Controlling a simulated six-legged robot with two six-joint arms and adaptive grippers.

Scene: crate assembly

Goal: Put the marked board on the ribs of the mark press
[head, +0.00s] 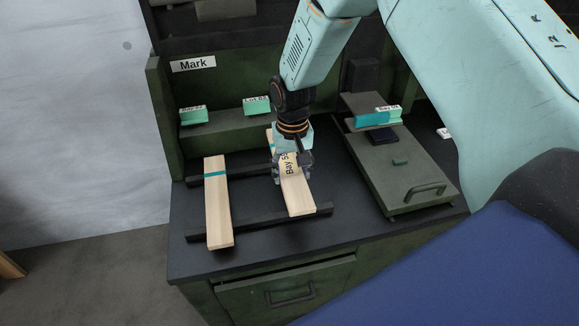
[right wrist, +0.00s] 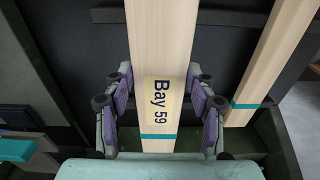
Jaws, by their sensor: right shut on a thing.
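The marked board (head: 299,202) is pale wood with a yellow "Bay 59" label (right wrist: 162,101) and a teal band (right wrist: 158,136) across it. My right gripper (head: 291,172) is shut on its sides around the label; in the right wrist view the purple fingers (right wrist: 160,105) flank the board. The board lies across, or just above, two dark ribs (head: 259,223); I cannot tell if it touches them. The press (head: 405,170) stands to the right, a green plate with a handle and a teal block (head: 372,119) labelled "Bay". My left gripper is not in view.
A second pale board (head: 218,205) with a teal band lies across the ribs to the left. Two green labelled blocks (head: 193,115) (head: 257,105) stand on the back ledge (head: 220,126) below the "Mark" sign (head: 193,64). Clear bench shows between the boards.

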